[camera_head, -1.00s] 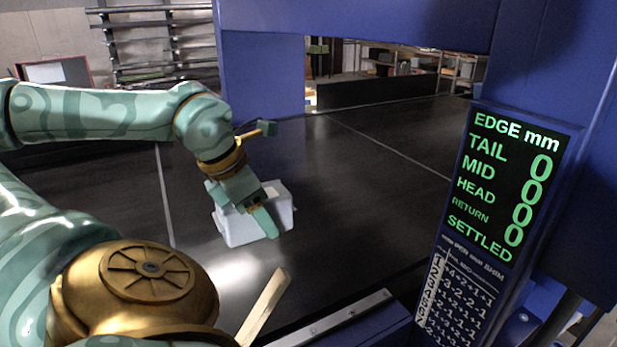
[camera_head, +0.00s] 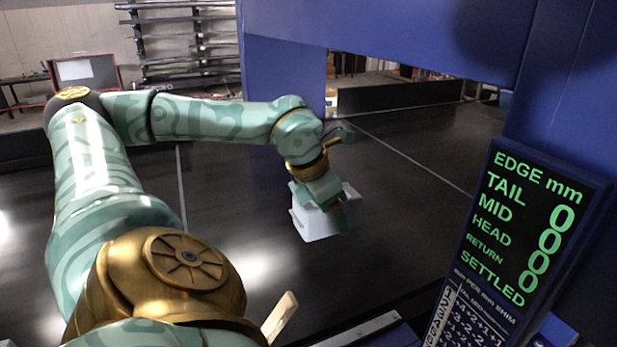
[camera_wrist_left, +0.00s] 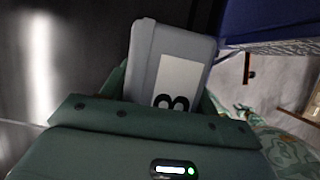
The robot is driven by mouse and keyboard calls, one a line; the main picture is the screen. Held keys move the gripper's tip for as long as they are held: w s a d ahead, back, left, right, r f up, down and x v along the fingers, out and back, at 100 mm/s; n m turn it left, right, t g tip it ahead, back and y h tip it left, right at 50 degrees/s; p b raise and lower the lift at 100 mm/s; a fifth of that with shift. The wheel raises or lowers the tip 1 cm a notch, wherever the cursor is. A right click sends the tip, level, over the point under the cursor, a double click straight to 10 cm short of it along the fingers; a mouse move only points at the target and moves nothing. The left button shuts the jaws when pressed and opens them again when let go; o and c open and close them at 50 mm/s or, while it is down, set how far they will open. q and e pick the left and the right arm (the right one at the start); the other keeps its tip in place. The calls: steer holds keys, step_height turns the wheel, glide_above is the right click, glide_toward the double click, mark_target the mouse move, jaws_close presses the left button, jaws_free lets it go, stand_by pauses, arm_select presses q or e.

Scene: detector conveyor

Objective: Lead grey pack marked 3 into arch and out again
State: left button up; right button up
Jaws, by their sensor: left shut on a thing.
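The light grey pack (camera_head: 313,223) is on or just above the dark conveyor belt (camera_head: 240,205), in front of the blue arch (camera_head: 285,75); I cannot tell whether it touches the belt. My left gripper (camera_head: 333,207) is shut on it from above. In the left wrist view the pack (camera_wrist_left: 148,65) sits between the fingers, with a white label bearing a black 3 (camera_wrist_left: 175,85). Part of the pack is hidden by the gripper. My right gripper is not in view.
A display (camera_head: 520,230) at the right reads EDGE mm, with zeros beside TAIL, MID, HEAD and RETURN, and SETTLED. The arch's beam (camera_head: 400,35) crosses above the belt. A pale strip (camera_head: 280,317) stands at the belt's near edge. Belt around the pack is clear.

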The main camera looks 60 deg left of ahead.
arm_select(q)
steer(key=w+p, duration=0.2)
steer(key=w, duration=0.1)
steer(key=w+d, duration=0.1)
steer(key=shift+w+r+p, duration=0.35)
steer(key=shift+p, duration=0.05)
steer(key=w+d+p, duration=0.2)
steer(key=w+p, duration=0.3)
steer(key=w, duration=2.1)
steer(key=s+a+b, duration=0.1)
steer(key=s+b, duration=0.2)
steer(key=s, duration=0.7)
steer(key=s+a+b, duration=0.1)
steer(key=s+b, duration=0.2)
steer(key=s, duration=0.8)
steer(key=s+a+f+b, duration=0.1)
steer(key=s+b, duration=0.2)
steer(key=s, duration=0.7)
steer(key=shift+s+b, duration=0.25)
steer(key=shift+b, duration=0.05)
steer(key=s+b, duration=0.2)
steer(key=s, duration=0.6)
steer(key=shift+s+a+r+b, duration=0.25)
steer(key=shift+a+b, duration=0.05)
steer(key=shift+b, duration=0.05)
